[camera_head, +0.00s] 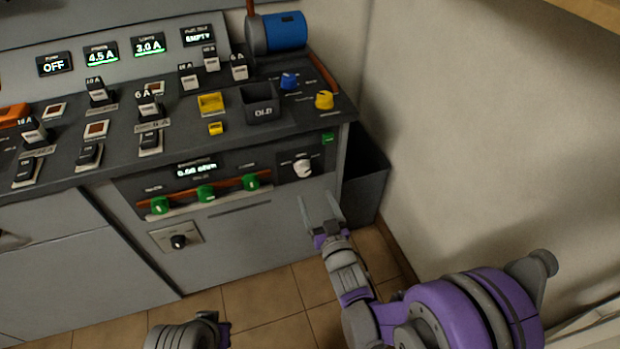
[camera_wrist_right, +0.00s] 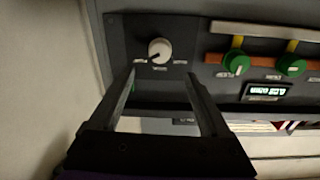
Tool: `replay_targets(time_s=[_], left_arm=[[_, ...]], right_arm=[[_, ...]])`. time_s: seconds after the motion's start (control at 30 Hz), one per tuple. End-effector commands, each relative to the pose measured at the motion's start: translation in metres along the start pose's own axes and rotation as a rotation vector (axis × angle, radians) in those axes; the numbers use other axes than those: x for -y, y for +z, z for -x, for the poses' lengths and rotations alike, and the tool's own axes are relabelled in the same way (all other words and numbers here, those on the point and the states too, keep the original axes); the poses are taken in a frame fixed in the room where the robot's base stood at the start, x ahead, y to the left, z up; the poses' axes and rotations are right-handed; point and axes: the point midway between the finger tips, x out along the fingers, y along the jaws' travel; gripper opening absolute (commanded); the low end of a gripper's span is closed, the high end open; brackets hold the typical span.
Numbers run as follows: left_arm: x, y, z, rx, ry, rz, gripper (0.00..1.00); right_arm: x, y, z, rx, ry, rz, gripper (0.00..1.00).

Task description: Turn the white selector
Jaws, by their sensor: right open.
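The white selector (camera_head: 302,166) is a round knob on a dark panel at the right end of the console's front face. It also shows in the right wrist view (camera_wrist_right: 159,50), just beyond the fingertips and roughly between them. My right gripper (camera_head: 320,203) is open and empty, a little below and in front of the knob, apart from it. Its two fingers (camera_wrist_right: 160,82) spread on either side in the wrist view. My left arm's end (camera_head: 190,333) shows at the bottom edge of the head view; its fingers cannot be made out.
Green knobs (camera_head: 206,193) on an orange bar sit left of the selector. A black selector (camera_head: 179,241) is lower left. Blue (camera_head: 289,81) and yellow (camera_head: 324,100) knobs are on the top. A dark bin (camera_head: 366,180) stands right of the console, near the wall.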

Motion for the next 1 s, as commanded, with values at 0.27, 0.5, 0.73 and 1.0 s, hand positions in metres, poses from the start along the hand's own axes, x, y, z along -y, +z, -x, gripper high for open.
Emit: replay_targets(time_s=[0.27, 0.5, 0.73, 1.0], left_arm=[[0.000, 0.001, -0.003, 0.001, 0.000, 0.000, 0.00], [0.000, 0.002, -0.008, 0.001, 0.000, 0.000, 0.00], [0.000, 0.002, -0.009, 0.001, 0.000, 0.000, 0.00], [0.000, 0.002, -0.009, 0.001, 0.000, 0.000, 0.00]], right_arm=[[0.000, 0.000, -0.048, 0.002, 0.001, 0.000, 0.81], [-0.001, 0.000, -0.087, 0.002, 0.002, 0.000, 0.81], [-0.001, -0.001, -0.102, 0.002, 0.002, 0.001, 0.81], [-0.001, -0.001, -0.102, 0.002, 0.002, 0.000, 0.77]])
